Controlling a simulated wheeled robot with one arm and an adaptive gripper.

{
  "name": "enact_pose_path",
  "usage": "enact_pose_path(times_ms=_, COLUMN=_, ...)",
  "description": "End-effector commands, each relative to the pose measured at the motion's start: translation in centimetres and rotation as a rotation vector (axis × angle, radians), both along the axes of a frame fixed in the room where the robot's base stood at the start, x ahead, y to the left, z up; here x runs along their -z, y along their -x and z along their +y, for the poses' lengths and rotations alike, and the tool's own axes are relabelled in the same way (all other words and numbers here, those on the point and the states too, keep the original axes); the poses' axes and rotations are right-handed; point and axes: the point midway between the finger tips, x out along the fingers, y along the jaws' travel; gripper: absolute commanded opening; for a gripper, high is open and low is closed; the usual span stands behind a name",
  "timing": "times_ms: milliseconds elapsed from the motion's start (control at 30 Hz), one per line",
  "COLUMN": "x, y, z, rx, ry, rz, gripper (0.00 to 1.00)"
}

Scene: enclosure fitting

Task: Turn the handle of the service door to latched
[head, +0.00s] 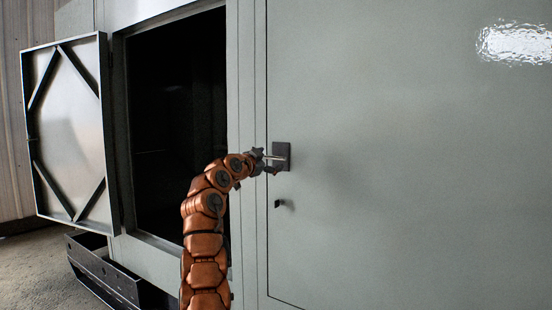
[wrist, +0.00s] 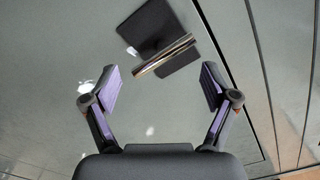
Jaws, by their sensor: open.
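The service door (head: 400,190) is a large flat grey panel that sits closed in its frame at the right of the head view. Its handle is a dark square plate (head: 283,151) with a metal lever, near the door's left edge. In the wrist view the dark plate (wrist: 150,27) is at the top and the shiny lever (wrist: 165,56) lies across it. My gripper (wrist: 160,87) is open and empty, with the lever just beyond and between its fingertips. In the head view my gripper (head: 267,161) is at the handle and partly hides the lever. I cannot tell whether they touch.
A small dark fitting (head: 279,204) sits on the door below the handle. To the left are a dark opening (head: 170,130) and a cross-braced panel (head: 70,125) swung outward. A dark metal channel (head: 105,268) lies low at the left.

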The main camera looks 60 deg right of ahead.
Motion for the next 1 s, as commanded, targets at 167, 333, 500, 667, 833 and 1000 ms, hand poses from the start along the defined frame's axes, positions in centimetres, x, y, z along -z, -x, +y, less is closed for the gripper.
enact_pose_path(times_ms=167, x=0.0, y=-0.1, z=-1.9, rx=0.001, ry=-0.004, rz=0.004, gripper=0.86)
enact_pose_path(times_ms=333, x=-0.2, y=-0.1, z=-3.4, rx=0.001, ry=-0.003, rz=0.003, gripper=0.86)
enact_pose_path(times_ms=500, x=-0.2, y=-0.2, z=-4.3, rx=-0.001, ry=0.000, rz=0.001, gripper=0.86)
enact_pose_path(times_ms=667, x=-0.1, y=-0.2, z=-4.7, rx=-0.001, ry=0.000, rz=-0.001, gripper=0.86)
enact_pose_path(times_ms=833, x=0.0, y=-0.2, z=-4.8, rx=-0.001, ry=0.000, rz=0.000, gripper=0.86)
enact_pose_path(times_ms=1000, x=0.0, y=-0.2, z=-4.8, rx=-0.002, ry=-0.001, rz=0.000, gripper=0.78)
